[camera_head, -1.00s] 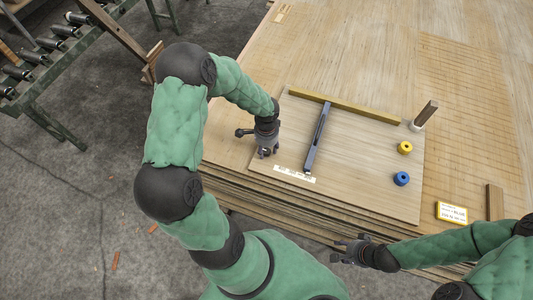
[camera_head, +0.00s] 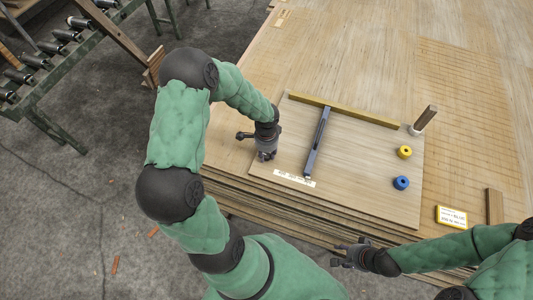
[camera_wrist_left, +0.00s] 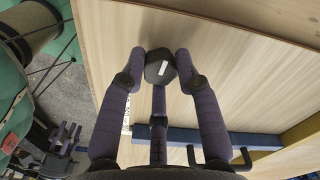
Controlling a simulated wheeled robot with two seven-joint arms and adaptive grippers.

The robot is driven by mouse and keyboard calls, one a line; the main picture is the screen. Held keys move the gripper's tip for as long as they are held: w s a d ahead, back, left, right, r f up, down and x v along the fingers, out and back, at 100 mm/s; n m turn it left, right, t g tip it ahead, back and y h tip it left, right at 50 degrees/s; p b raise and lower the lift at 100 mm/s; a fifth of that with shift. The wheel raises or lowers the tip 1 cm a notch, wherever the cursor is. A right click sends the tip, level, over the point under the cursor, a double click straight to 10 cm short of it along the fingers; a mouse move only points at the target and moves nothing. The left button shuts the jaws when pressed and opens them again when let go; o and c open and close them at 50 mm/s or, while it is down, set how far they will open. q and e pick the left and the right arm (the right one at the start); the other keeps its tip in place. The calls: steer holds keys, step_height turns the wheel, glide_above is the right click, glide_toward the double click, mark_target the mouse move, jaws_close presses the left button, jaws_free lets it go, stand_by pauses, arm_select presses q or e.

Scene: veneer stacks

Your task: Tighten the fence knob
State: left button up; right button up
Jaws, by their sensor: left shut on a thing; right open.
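My left gripper (camera_head: 266,154) points down at the left part of the board (camera_head: 350,190). In the left wrist view, the left gripper (camera_wrist_left: 160,62) is shut on a dark knob (camera_wrist_left: 158,72) with a white mark on its top. The knob is hidden by the gripper in the head view. A blue-grey bar, the fence (camera_head: 317,143), lies across the board to the right of the gripper; it also shows in the left wrist view (camera_wrist_left: 220,142). My right gripper (camera_head: 350,253) is open and empty, off the front edge of the veneer stack.
A yellow-brown strip (camera_head: 345,109) runs along the board's back. A yellow ring (camera_head: 404,152) and a blue ring (camera_head: 401,183) stand at its right. A white strip with marks (camera_head: 295,178) lies at the front.

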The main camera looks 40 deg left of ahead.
arm_select(q)
steer(key=shift+m+p, duration=0.6)
steer(key=shift+m, duration=0.4)
steer(key=shift+m+p, duration=1.15)
steer(key=shift+m, duration=0.55)
steer(key=shift+m+p, duration=0.95)
steer(key=shift+m, duration=0.75)
steer(key=shift+m+p, duration=0.3)
steer(key=shift+p, duration=0.05)
